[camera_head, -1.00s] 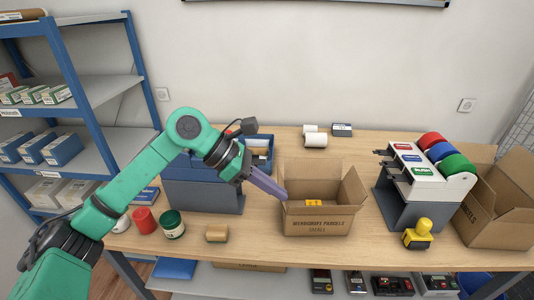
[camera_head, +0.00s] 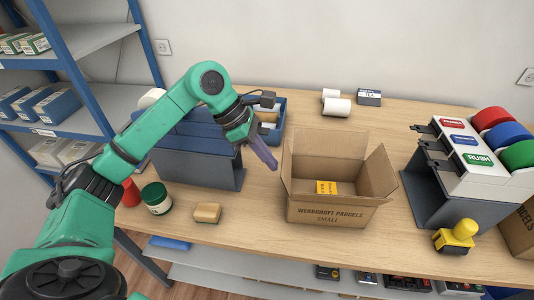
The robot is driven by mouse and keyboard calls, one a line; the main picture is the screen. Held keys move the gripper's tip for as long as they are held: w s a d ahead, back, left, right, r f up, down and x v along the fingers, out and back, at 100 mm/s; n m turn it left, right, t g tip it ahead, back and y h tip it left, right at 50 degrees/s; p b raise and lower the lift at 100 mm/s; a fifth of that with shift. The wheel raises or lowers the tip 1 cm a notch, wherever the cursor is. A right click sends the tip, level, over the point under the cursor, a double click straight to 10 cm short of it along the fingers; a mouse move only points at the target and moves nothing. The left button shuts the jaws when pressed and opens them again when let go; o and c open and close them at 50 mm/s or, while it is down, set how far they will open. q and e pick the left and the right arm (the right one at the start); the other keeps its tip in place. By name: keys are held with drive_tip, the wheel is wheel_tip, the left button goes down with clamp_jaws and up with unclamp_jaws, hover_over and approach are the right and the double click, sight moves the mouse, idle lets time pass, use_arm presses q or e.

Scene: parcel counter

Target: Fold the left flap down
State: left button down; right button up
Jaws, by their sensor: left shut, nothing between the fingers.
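An open cardboard box (camera_head: 325,212) stands on the table, its printed front facing me. Its back flap (camera_head: 330,143) and right flap (camera_head: 378,170) stand up. The left flap (camera_head: 287,156) also stands up and shows nearly edge-on as a narrow strip. A yellow item (camera_head: 327,187) lies inside the box. My left gripper (camera_head: 273,166) is shut and empty, its fingers pointing down and right just left of the left flap. I cannot tell whether it touches the flap. My right gripper is not in view.
A dark stand with blue bins (camera_head: 205,170) is behind my left arm. A jar (camera_head: 156,198) and a tan block (camera_head: 207,213) are in front of it. A tape dispenser stand (camera_head: 440,190) and a yellow stamp (camera_head: 457,236) are right of the box. Rolls (camera_head: 338,107) lie behind.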

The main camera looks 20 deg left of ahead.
use_arm(q)
drive_tip(key=p, duration=0.1)
drive_tip(key=d+r+p, duration=0.1)
drive_tip(key=p, duration=0.1)
drive_tip(key=shift+w+d+r, duration=0.2)
drive_tip(key=shift+d+r, duration=0.05)
drive_tip(key=d+p, duration=0.2)
drive_tip(key=shift+w+d+r, duration=0.1)
drive_tip(key=shift+d+r, duration=0.2)
drive_tip(key=shift+d, duration=0.1)
drive_tip(key=d+b+x, duration=0.1)
drive_tip(key=b+x, duration=0.1)
drive_tip(key=x, duration=0.4)
drive_tip(key=shift+w+r+b, duration=0.2)
drive_tip(key=shift+w+b, duration=0.15)
drive_tip(key=shift+b, duration=0.05)
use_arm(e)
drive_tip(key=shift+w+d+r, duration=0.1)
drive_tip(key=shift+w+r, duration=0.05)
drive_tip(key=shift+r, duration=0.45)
use_arm(q)
drive_tip(key=shift+d, duration=0.1)
